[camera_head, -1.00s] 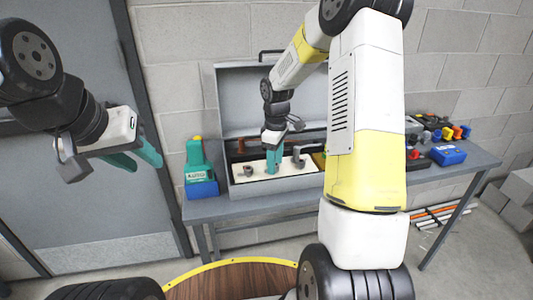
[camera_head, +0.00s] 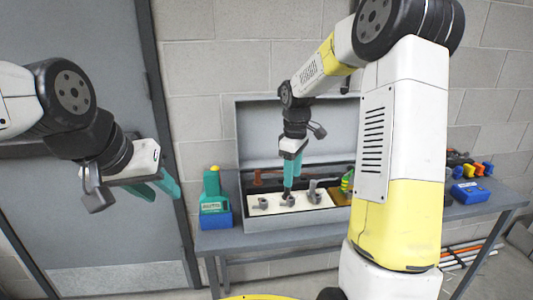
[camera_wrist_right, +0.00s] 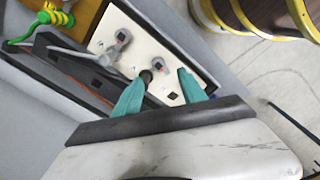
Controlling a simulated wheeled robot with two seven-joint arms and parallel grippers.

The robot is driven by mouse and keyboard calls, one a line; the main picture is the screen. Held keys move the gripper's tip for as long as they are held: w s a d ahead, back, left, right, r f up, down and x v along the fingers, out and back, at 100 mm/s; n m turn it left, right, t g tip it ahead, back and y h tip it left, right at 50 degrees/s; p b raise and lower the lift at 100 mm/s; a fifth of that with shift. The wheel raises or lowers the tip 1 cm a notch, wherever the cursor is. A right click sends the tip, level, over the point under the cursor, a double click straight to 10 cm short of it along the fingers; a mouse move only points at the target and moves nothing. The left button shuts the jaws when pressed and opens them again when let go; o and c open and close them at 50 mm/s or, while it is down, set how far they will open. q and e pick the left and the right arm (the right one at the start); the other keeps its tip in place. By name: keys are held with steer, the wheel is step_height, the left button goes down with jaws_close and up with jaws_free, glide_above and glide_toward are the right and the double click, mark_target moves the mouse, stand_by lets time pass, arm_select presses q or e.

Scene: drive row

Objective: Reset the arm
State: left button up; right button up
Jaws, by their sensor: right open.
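My right gripper (camera_head: 290,172) points down over the cream panel (camera_head: 318,200) in the open grey case (camera_head: 243,150). Its teal fingers are apart, with nothing seen held between them. In the right wrist view, the fingertips (camera_wrist_right: 160,88) stand apart over the panel (camera_wrist_right: 128,62), with a dark round peg (camera_wrist_right: 146,76) beside the left finger. Grey fittings (camera_head: 313,190) stand on the panel. My left gripper (camera_head: 160,188) hangs empty in front of the grey door, its two teal fingers apart.
The case sits on a grey bench (camera_head: 262,236). A teal and blue device (camera_head: 214,205) stands left of it. A blue box (camera_head: 470,192) and several coloured items lie at the right end. My right arm hides part of the bench. A grey door (camera_head: 95,215) is at left.

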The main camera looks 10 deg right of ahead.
steer(key=s+a+r+m+t, duration=0.1)
steer(key=s+r+m+t, duration=0.3)
steer(key=s+r, duration=0.75)
steer(key=s+a+r+m+t+y, duration=0.1)
steer(key=s+m, duration=0.5)
steer(key=s, duration=0.6)
steer(key=shift+s+a+r+t+y, duration=0.2)
steer(key=shift+s+r+t+y, duration=0.1)
steer(key=shift+r+t+y, duration=0.25)
